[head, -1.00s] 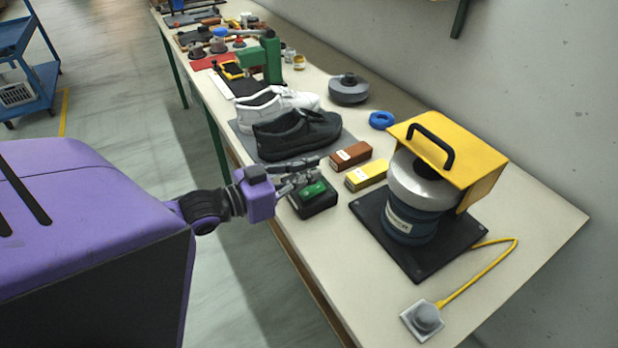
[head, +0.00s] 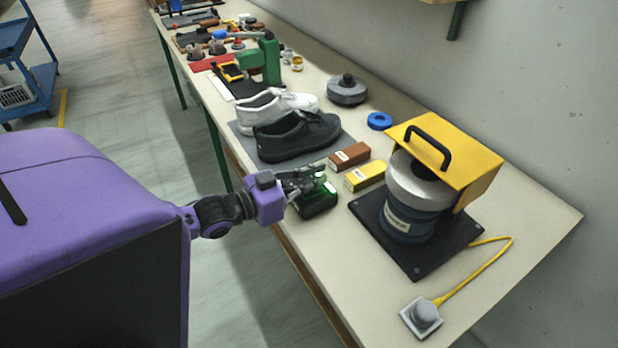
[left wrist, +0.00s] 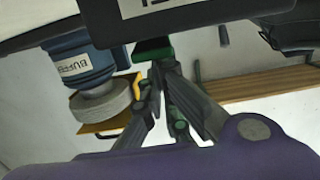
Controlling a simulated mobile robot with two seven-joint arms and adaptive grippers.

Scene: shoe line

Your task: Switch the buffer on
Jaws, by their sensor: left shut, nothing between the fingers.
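The buffer (head: 412,226) has a blue body, a pale grey wheel and a yellow hood (head: 470,165) with a black handle. It stands on a black base plate. In the left wrist view the buffer (left wrist: 82,68) is upside down at the upper left. A black switch box (head: 318,206) with a green switch lies left of it near the table's front edge. The green switch (left wrist: 153,47) shows in the left wrist view. My left gripper (head: 318,176) is shut and empty, its fingertips at the switch, partly hiding it. Contact cannot be told for sure. My right gripper is not in view.
Brown (head: 349,156) and yellow (head: 364,176) boxes lie just behind the switch box. A black shoe (head: 298,140) and a white shoe (head: 275,105) stand beyond. A grey knob (head: 425,312) on a yellow cable is at the front right.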

